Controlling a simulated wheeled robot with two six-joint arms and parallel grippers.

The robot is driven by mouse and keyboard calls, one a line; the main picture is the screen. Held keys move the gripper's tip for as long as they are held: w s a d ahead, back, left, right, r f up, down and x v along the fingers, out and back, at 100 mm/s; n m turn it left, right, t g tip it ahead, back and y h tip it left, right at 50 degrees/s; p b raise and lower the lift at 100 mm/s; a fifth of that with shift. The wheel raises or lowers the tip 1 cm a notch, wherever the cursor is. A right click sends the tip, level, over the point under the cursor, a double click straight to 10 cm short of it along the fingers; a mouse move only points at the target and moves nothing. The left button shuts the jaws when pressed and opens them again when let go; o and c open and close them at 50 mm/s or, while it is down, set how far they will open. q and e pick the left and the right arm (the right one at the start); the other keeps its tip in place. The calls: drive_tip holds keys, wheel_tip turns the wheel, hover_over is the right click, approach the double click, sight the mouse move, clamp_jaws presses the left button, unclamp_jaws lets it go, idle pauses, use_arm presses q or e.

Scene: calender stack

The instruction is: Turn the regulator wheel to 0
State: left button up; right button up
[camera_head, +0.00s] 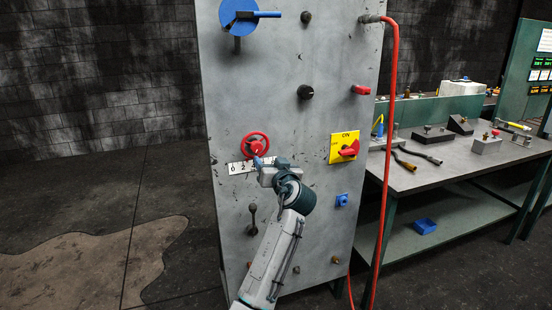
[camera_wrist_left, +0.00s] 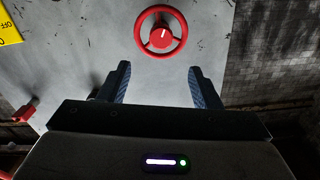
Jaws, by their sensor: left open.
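The red regulator wheel (camera_head: 256,144) is on the front of the grey cabinet, just above a white scale plate (camera_head: 240,167) marked with digits, 0 at its left end. In the left wrist view the wheel (camera_wrist_left: 161,32) has a red hub with a white pointer line, roughly upright in that view. My left gripper (camera_head: 263,162) is just below the wheel and covers the right part of the scale. In the wrist view its two blue-padded fingers (camera_wrist_left: 157,82) are apart with nothing between them, and the wheel lies beyond the tips. My right gripper does not show.
The grey cabinet (camera_head: 280,100) also carries a yellow ON/OFF switch plate (camera_head: 337,152), black knobs, a blue disc (camera_head: 238,16) and a blue fitting (camera_head: 341,200). A red hose (camera_head: 389,140) hangs along its right side. A workbench (camera_head: 440,165) with tools stands right.

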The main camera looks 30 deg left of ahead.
use_arm(q)
drive_tip(key=p, duration=0.1)
approach(258, 148)
drive_tip(key=x, duration=0.3)
drive_tip(key=p+x, duration=0.2)
drive_tip(key=x, duration=0.2)
drive_tip(key=shift+w+a, duration=0.2)
drive_tip(key=shift+a, duration=0.1)
drive_tip(key=shift+w+a, duration=0.4)
drive_tip(key=shift+a, duration=0.05)
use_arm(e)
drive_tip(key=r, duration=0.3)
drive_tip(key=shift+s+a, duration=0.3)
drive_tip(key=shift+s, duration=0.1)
use_arm(q)
drive_tip(key=c, duration=1)
drive_tip(key=shift+m, duration=0.3)
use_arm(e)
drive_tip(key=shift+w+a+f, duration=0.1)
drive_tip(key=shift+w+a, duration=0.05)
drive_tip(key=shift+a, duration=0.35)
